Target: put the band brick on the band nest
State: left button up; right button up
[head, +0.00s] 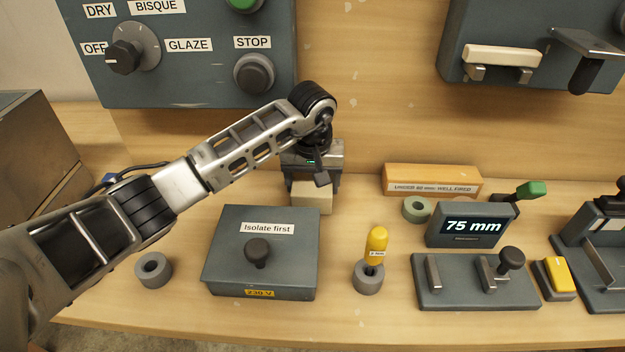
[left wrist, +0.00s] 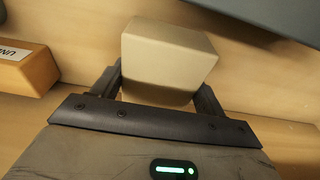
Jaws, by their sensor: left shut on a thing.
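A plain beige brick (head: 312,198), which I take for the band brick, is between the fingers of my left gripper (head: 312,180), behind the grey "Isolate first" box. The gripper is shut on it from above. In the left wrist view the brick (left wrist: 168,58) sits between the two dark fingers (left wrist: 160,88). I cannot tell whether its underside touches the bench. No part is labelled as the band nest. A grey plate with metal stops and a black knob (head: 470,285) lies in front of the 75 mm display. My right gripper is not in view.
The "Isolate first" box (head: 285,240) stands in front of the brick. An orange block with a label (head: 432,179), a green ring (head: 416,210) and the display (head: 470,226) are to the right. A yellow peg (head: 376,243) stands in a grey ring. Another grey fixture (head: 590,262) is cut off at right.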

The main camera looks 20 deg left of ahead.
pick_arm(q)
jog(key=shift+f, duration=0.1)
jog(key=o, duration=1.2)
jog(key=shift+c, duration=0.2)
